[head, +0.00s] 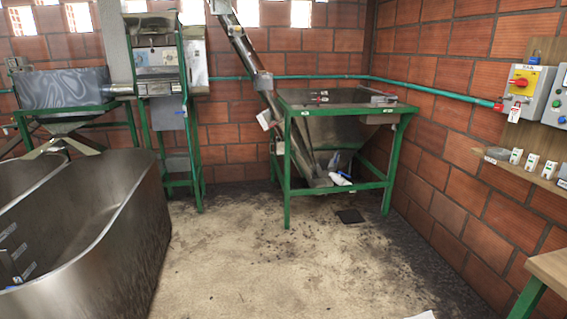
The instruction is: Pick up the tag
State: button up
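A small white tag (514,115) seems to hang at the lower left of the yellow-fronted control box (522,90) on the right brick wall. Below it, a wooden shelf (528,178) holds several small pale pieces with green marks, such as one at its left part (516,156) and one further right (548,169). They are too small to tell whether they are tags too. My gripper is not in view.
A green-framed metal hopper table (348,112) stands at the back. A large steel tub (95,235) fills the left. A wooden table corner (548,268) juts in at lower right. The concrete floor (270,260) between is mostly clear.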

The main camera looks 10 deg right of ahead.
aim_at(514, 115)
jog(key=i+j, duration=0.1)
jog(key=i, duration=1.7)
jog(key=i+z, duration=0.4)
jog(key=i, duration=0.2)
jog(key=i+j+z, duration=0.4)
jog(key=i, duration=0.2)
jog(key=l, duration=0.1)
